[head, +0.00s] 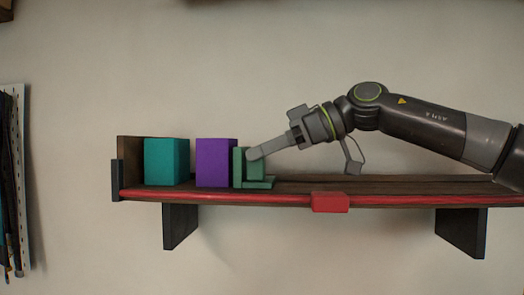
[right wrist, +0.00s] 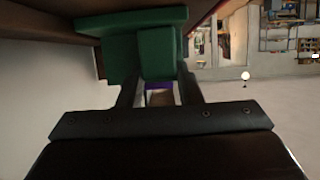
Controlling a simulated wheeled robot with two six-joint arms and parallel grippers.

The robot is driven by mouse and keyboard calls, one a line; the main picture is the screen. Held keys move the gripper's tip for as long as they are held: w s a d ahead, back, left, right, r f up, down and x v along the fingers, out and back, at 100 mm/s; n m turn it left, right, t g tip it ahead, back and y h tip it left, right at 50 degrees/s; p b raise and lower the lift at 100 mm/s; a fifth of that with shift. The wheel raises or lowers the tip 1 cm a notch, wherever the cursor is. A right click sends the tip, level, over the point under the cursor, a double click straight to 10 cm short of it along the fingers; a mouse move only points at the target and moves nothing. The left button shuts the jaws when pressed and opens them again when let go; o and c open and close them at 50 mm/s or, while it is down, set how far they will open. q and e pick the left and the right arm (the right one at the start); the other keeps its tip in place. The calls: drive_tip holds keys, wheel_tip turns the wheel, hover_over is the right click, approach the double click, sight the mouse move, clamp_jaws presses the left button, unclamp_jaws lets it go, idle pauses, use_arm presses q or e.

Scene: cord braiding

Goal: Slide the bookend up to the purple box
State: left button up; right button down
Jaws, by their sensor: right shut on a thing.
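The purple box (head: 216,163) stands on the wall shelf, right of a teal box. The green bookend (head: 257,183) stands just right of the purple box, with its upright toward the box and its foot flat on the shelf. At most a narrow gap separates them; I cannot tell if they touch. My right gripper (head: 253,154) is shut on the bookend's upright. In the right wrist view the green bookend (right wrist: 160,52) sits between the fingers, and a sliver of purple (right wrist: 158,86) shows below it. My left gripper is not in view.
The teal box (head: 167,162) stands by the shelf's wooden left end (head: 128,150). A red strip runs along the shelf's front edge, with a red block (head: 330,202) on it. The shelf (head: 400,185) is bare right of the bookend.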

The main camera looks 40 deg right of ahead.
drive_tip(key=shift+r, duration=0.1)
drive_tip(key=c, duration=1)
unclamp_jaws()
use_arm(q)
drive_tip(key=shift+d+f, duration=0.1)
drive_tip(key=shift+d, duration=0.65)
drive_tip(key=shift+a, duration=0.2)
use_arm(e)
drive_tip(key=shift+s+d+b, duration=0.2)
drive_tip(key=shift+b, duration=0.1)
drive_tip(key=b+v, duration=0.3)
drive_tip(key=v, duration=0.5)
drive_tip(key=shift+s+d, duration=0.15)
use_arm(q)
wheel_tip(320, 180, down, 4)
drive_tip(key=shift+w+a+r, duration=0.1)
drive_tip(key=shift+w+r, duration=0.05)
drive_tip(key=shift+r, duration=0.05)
use_arm(e)
drive_tip(key=v, duration=0.8)
drive_tip(key=shift+s+d+r, duration=0.1)
drive_tip(key=shift+s+d, duration=0.1)
